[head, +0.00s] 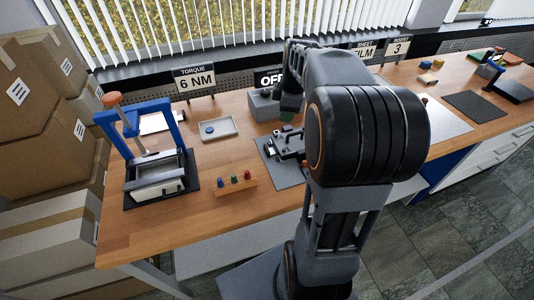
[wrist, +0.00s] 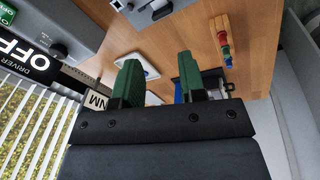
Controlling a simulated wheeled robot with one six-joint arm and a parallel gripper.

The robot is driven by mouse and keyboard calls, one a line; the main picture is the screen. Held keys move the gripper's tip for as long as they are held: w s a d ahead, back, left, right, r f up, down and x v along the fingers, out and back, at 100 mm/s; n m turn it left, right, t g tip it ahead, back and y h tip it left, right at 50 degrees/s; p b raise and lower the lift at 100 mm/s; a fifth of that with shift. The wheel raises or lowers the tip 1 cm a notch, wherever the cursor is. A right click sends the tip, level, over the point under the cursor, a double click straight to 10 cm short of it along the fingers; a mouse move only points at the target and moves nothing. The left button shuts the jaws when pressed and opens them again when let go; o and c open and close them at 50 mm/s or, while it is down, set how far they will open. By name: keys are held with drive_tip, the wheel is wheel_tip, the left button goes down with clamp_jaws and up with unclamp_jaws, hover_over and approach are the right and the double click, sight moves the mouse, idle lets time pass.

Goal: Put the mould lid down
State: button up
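My gripper (wrist: 158,75) shows in the wrist view as two green-padded fingers, apart, with nothing seen between them. In the head view a green pad shows at my gripper (head: 287,117), just above a dark clamp-like fixture (head: 288,147) on a grey mat (head: 290,175). Part of the fixture shows at the top of the wrist view (wrist: 150,10), away from the fingers. I cannot pick out the mould lid with certainty; my arm hides part of the bench around the fixture.
A blue-framed press (head: 178,130) stands at the left of the wooden bench. A pale tray (head: 208,136) holds a blue disc. A wooden block with coloured pegs (head: 235,184) lies in front. A grey box (head: 263,106) stands behind the fixture under the OFF sign.

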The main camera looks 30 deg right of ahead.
drive_tip(key=s+a+f+m+t, duration=0.1)
drive_tip(key=s+a+f+m, duration=0.1)
drive_tip(key=s+a+m, duration=1)
drive_tip(key=s+a, duration=0.1)
drive_tip(key=a, duration=0.2)
drive_tip(key=shift+s+a+f+t, duration=0.3)
drive_tip(key=shift+a+t, duration=0.05)
drive_tip(key=shift+t, duration=0.05)
